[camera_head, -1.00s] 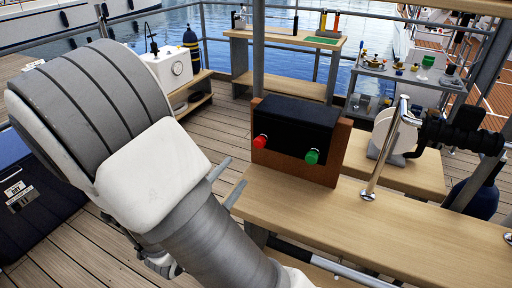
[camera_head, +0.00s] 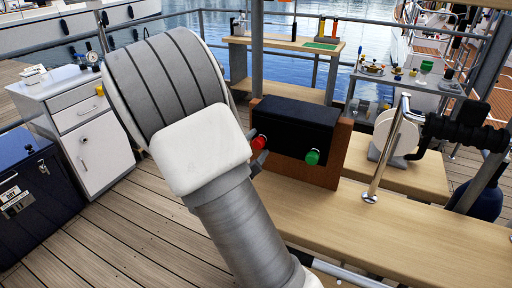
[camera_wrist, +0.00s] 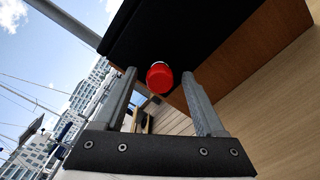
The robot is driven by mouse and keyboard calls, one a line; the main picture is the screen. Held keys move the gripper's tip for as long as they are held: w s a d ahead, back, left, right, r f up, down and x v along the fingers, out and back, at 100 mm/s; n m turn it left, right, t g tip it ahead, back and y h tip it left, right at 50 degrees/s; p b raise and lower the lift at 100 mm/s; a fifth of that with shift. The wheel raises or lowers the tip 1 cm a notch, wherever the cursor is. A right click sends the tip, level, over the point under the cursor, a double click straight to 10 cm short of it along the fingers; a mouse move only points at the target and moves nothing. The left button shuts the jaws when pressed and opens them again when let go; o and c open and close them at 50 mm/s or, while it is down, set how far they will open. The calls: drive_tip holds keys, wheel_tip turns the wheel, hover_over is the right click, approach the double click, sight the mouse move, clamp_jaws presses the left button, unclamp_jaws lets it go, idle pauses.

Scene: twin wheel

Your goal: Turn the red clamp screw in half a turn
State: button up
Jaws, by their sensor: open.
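The red clamp screw (camera_head: 258,142) sticks out of the left part of the front of a black box in a brown wooden frame (camera_head: 320,172). In the wrist view the red screw (camera_wrist: 159,78) is ahead of and between my two grey fingers, a little beyond their tips. My gripper (camera_wrist: 157,82) is open and empty, with a wide gap between the fingers. In the head view my arm hides most of the gripper, and a fingertip shows close by the red screw. A green knob (camera_head: 312,157) sits on the same box, right of the red screw.
The box stands on a light wooden bench (camera_head: 400,225) with free room to its right. A chrome post with a rail (camera_head: 376,170) rises from the bench there. A white cabinet (camera_head: 85,130) and a dark blue chest (camera_head: 28,190) stand at left.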

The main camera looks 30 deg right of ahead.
drive_tip(key=shift+c, duration=0.2)
clamp_jaws()
drive_tip(key=shift+m, duration=0.4)
